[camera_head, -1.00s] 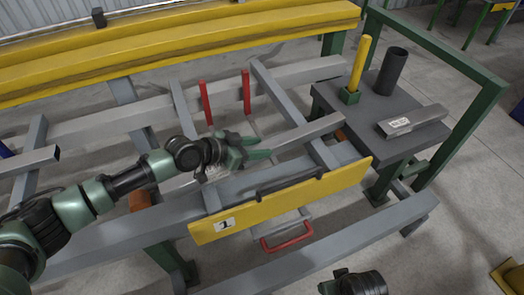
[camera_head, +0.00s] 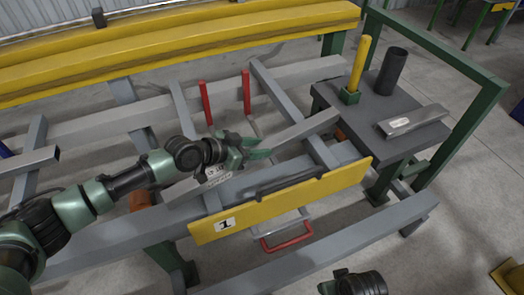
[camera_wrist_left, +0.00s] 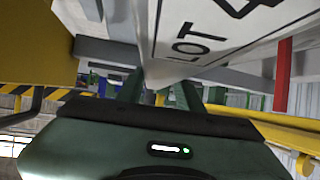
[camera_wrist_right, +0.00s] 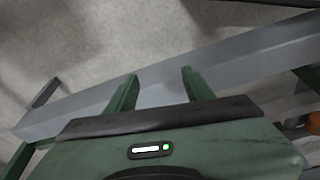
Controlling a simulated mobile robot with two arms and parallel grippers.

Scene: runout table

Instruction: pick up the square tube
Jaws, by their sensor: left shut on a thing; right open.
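A long grey square tube (camera_head: 300,132) with a white label lies across the rack, slanting from lower left to upper right in the head view. My left gripper (camera_head: 259,148) is shut on it near the middle of its length and hides part of it. The left wrist view shows the tube's label with "LOT" (camera_wrist_left: 205,35) close above the fingers (camera_wrist_left: 160,88). My right gripper (camera_wrist_right: 157,78) is open and empty in the right wrist view, with a grey beam (camera_wrist_right: 240,60) beyond its fingers. In the head view, part of my right arm shows at the bottom edge.
A dark table (camera_head: 395,146) at the right holds another labelled grey tube (camera_head: 413,120), a dark cylinder (camera_head: 391,71) and a yellow post (camera_head: 360,62). Two red posts (camera_head: 246,92) stand behind the held tube. A yellow plate marked 1 (camera_head: 290,200) runs along the rack's front.

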